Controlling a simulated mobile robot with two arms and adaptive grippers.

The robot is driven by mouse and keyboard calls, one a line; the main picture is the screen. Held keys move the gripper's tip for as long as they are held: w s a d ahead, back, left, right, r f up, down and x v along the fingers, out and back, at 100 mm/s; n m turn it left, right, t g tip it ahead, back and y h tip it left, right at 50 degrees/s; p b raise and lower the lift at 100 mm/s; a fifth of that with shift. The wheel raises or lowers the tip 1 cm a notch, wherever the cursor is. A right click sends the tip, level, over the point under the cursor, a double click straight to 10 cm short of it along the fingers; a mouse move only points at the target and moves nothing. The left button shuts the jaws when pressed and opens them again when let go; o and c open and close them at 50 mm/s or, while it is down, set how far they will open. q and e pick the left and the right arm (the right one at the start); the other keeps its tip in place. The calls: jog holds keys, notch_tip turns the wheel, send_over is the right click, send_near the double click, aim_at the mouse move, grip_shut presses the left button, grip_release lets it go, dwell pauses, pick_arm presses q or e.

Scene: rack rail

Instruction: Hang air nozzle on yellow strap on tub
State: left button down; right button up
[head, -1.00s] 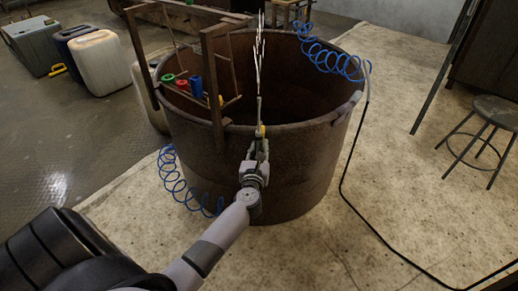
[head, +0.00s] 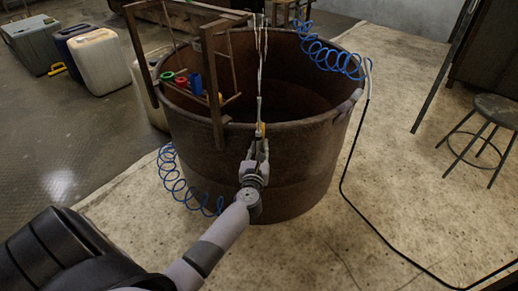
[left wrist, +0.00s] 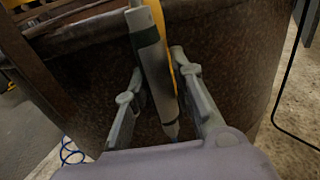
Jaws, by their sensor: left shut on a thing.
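The air nozzle (left wrist: 152,62) is a slim grey and dark green cylinder in the left wrist view, pointing down with a tapered tip. My left gripper (left wrist: 160,68) is shut on it, one finger on each side. The yellow strap (left wrist: 172,38) runs down close along the nozzle's right side; I cannot tell if the nozzle hangs on it. In the head view my left gripper (head: 259,146) is at the near outer wall of the rusty brown tub (head: 300,165), just below the rim. A small yellow bit of the strap shows at the rim there. My right gripper is out of view.
A rusty frame (head: 212,80) with red, green and blue items stands at the tub's left rim. Blue coiled hoses hang at the left (head: 172,180) and back right (head: 330,55). A black cable crosses the floor at right, near a stool (head: 496,110). Jugs stand at back left.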

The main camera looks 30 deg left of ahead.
pick_arm(q)
jog(key=c, duration=1.3)
grip_release()
jog(key=shift+s, duration=0.1)
jog(key=shift+s+d, duration=0.2)
jog(key=shift+s, duration=0.05)
jog(key=v, duration=1.1)
jog(key=shift+s+d, duration=0.1)
jog(key=shift+s, duration=0.1)
